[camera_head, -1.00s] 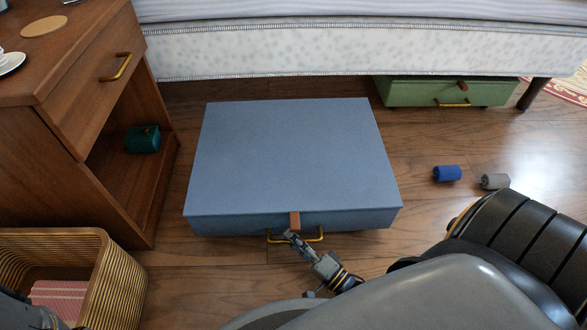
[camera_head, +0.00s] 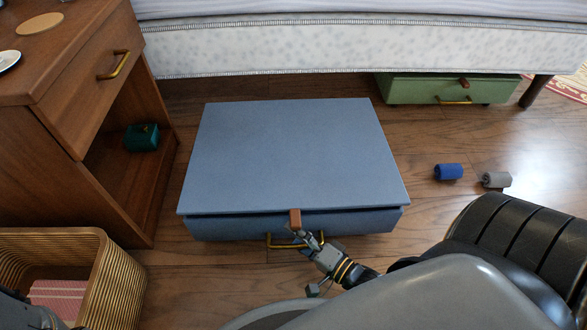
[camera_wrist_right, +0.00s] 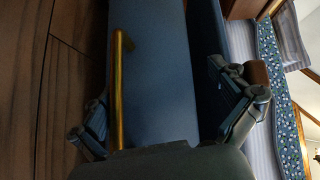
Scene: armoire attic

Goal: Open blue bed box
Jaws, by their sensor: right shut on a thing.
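The blue bed box (camera_head: 290,150) lies on the wooden floor in front of the bed. Its lid is raised slightly along the front edge, with a dark gap beneath. A brown tab (camera_head: 295,218) hangs at the middle of the lid's front, above a brass handle (camera_head: 282,246). My right gripper (camera_head: 308,240) is at the box front, shut on the box by the tab. In the right wrist view, the brass handle (camera_wrist_right: 118,90) and the brown tab (camera_wrist_right: 257,72) lie near the fingers. The exact contact is hard to see.
A wooden nightstand (camera_head: 55,160) and a ribbed basket (camera_head: 125,280) stand at left. A green box (camera_head: 440,90) sits under the bed (camera_head: 350,48). A blue roll (camera_head: 448,171) and a grey roll (camera_head: 496,179) lie on the floor at right.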

